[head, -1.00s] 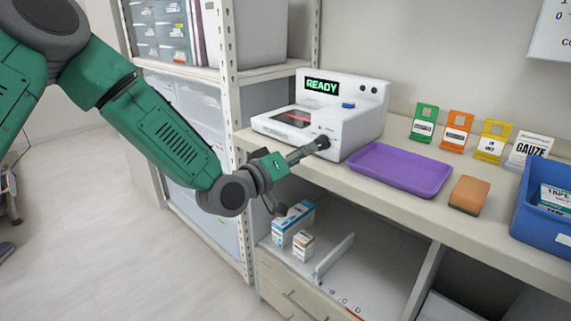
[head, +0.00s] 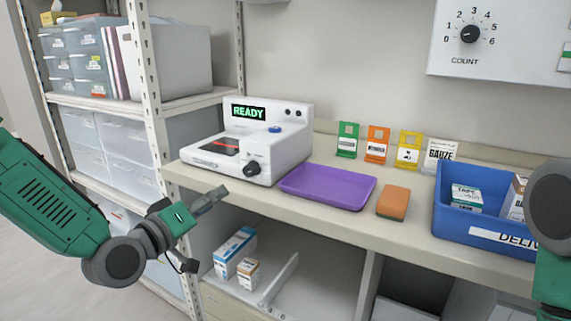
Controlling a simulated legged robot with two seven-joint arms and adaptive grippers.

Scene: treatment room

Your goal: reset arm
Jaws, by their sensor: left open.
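My left arm comes in from the left, and its gripper (head: 212,198) is open and empty. It hangs in front of the counter edge, below and in front of the white machine (head: 285,155), apart from it. The machine shows READY on a green display and has a black knob (head: 252,168) on its front and a blue button (head: 275,129) on top. Part of my right arm shows at the right edge; its gripper is out of view.
A purple tray (head: 327,203), an orange-brown sponge (head: 393,203) and a blue bin (head: 450,222) holding boxes stand on the counter. Coloured cards (head: 376,145) stand behind. Two small boxes (head: 234,250) sit on the shelf below. A dial panel (head: 500,62) hangs on the wall.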

